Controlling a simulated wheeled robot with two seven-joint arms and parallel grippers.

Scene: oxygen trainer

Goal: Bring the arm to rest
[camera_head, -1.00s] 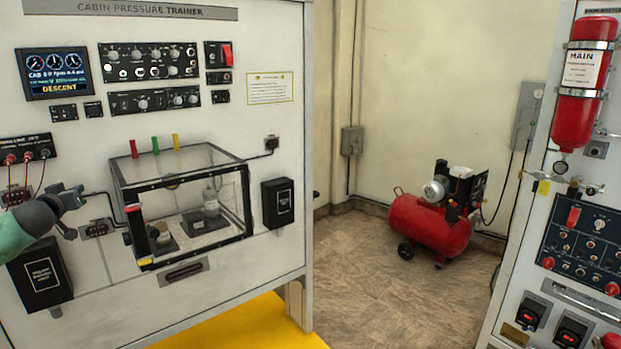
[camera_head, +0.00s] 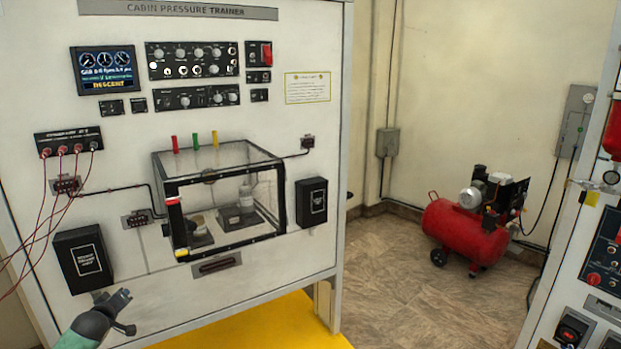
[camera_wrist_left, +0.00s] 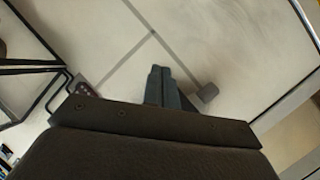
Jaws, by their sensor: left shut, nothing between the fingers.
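My left gripper (camera_head: 122,300) is at the lower left of the head view, in front of the lower part of the cabin pressure trainer panel (camera_head: 120,215). It is below the black box (camera_head: 83,258) on that panel. In the left wrist view its two fingers (camera_wrist_left: 161,72) are together with nothing between them, and the pale panel (camera_wrist_left: 190,40) is beyond them. I cannot tell whether the gripper touches the panel. My right gripper is in neither view.
A clear chamber (camera_head: 222,200) with a black frame juts from the panel. Red cables (camera_head: 40,232) hang at the left. A yellow platform (camera_head: 260,325) lies below. A red compressor (camera_head: 465,230) stands on the floor, and another panel (camera_head: 560,270) is at the right.

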